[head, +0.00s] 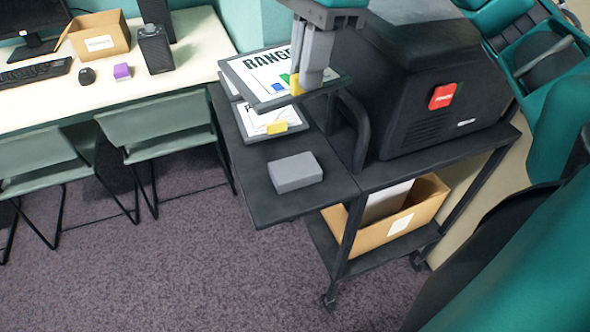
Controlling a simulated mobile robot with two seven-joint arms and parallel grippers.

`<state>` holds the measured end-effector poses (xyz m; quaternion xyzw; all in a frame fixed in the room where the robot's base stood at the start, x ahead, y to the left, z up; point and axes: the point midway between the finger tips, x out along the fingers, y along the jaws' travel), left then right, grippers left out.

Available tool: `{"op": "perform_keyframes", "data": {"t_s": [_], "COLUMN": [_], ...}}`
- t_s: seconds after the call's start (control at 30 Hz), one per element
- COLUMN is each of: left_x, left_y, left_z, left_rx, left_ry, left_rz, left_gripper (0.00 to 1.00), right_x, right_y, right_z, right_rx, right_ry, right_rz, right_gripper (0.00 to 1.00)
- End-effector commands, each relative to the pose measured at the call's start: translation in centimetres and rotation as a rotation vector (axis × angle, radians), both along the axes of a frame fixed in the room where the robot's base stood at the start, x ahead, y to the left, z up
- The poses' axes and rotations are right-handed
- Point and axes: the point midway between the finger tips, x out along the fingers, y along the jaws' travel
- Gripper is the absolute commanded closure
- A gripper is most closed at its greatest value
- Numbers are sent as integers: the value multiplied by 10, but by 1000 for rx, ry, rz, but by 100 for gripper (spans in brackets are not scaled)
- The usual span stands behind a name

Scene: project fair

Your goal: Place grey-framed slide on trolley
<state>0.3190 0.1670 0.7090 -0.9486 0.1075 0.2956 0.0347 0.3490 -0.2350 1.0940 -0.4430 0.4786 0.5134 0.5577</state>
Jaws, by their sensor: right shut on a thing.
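My right gripper (302,85) comes down from the top edge of the head view and is shut on a grey-framed slide (270,101). The slide has a white face, the letters "RANG" showing, small coloured bars and a yellow tab; the gripper hides part of it. It is held tilted over the back left of the black trolley (255,195). Another white slide (255,118) with a yellow tab lies on the trolley below it, partly covered. I cannot tell the gap between them. My left gripper is not in view.
A grey block (294,172) lies on the trolley's front left. A big black machine (430,85) with a red label fills the right part. A cardboard box (405,215) stands on the lower shelf. A desk (190,45) and chairs (165,125) are at left.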

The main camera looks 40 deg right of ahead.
Motion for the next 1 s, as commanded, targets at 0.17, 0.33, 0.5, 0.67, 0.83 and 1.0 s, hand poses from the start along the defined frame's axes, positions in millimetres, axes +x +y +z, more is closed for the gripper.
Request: {"op": "perform_keyframes", "data": {"t_s": [0.17,0.33,0.5,0.67,0.83,1.0], "left_x": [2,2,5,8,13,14], "left_y": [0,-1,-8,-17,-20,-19], "left_z": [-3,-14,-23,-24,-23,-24], "left_rx": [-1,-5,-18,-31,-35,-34], "left_ry": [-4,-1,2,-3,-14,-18], "left_rz": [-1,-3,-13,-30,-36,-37], "left_gripper": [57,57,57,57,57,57], "right_x": [-9,-10,-11,-11,-10,-10], "right_y": [-6,-6,-6,-7,-7,-6], "right_z": [4,-19,-61,-101,-136,-150], "right_rx": [0,0,1,-2,-1,-1], "right_ry": [-1,3,5,5,4,0], "right_rz": [-133,-158,-155,-157,-157,-156], "right_gripper": [100,100,100,100,100,100]}}
